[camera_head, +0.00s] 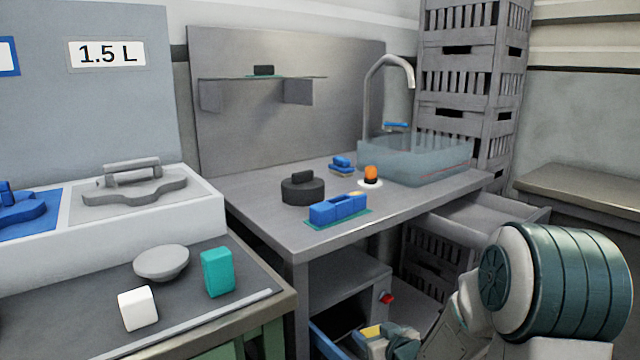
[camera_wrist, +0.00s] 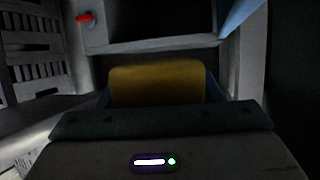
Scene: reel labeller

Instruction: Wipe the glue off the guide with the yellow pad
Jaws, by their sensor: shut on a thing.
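My gripper (camera_head: 388,342) is low in front of the bench, at the bottom of the head view. It is shut on the yellow pad (camera_head: 371,332), whose small yellow face shows at the gripper's end. In the wrist view the yellow pad (camera_wrist: 158,83) fills the middle, with dark blue edges beside it. The jaws' grip on it is mostly hidden by the dark gripper body. I cannot make out the guide or any glue in either view.
The metal bench (camera_head: 270,225) carries a blue holder (camera_head: 338,207), a dark round lidded thing (camera_head: 303,190) and a clear basin (camera_head: 425,160). Below it are a shelf (camera_head: 345,280), a red knob (camera_head: 386,298) and a blue panel edge (camera_head: 325,342). Crates (camera_head: 470,90) stand behind.

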